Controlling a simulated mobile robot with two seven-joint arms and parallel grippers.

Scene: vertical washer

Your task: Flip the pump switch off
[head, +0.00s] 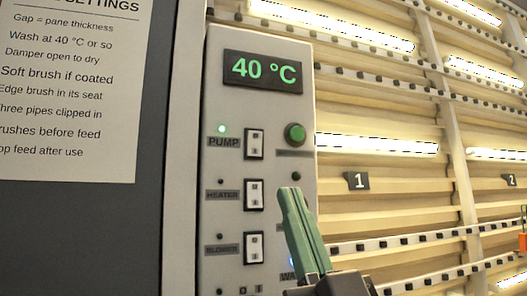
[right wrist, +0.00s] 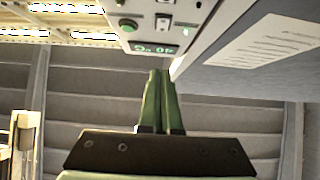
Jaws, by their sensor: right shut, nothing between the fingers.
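The pump switch (head: 254,144) is a white rocker in a black frame on the grey control panel (head: 225,45), beside the label PUMP (head: 223,142). The small lamp above that label (head: 222,129) glows green. My right gripper (head: 290,190) has green fingers, shut and empty, below and right of the pump switch in the head view. In the right wrist view the panel is upside down at the top, with the pump switch (right wrist: 163,22) beyond my fingertips (right wrist: 159,72). I cannot tell how far the fingertips are from the panel. My left gripper is not in view.
Below the pump switch are the heater switch (head: 253,195) and blower switch (head: 253,247), with dark lamps. A green button (head: 294,134) sits to the right. The display (head: 262,71) reads 40 °C. A settings sheet (head: 70,90) hangs left; lit racks (head: 385,200) stand right.

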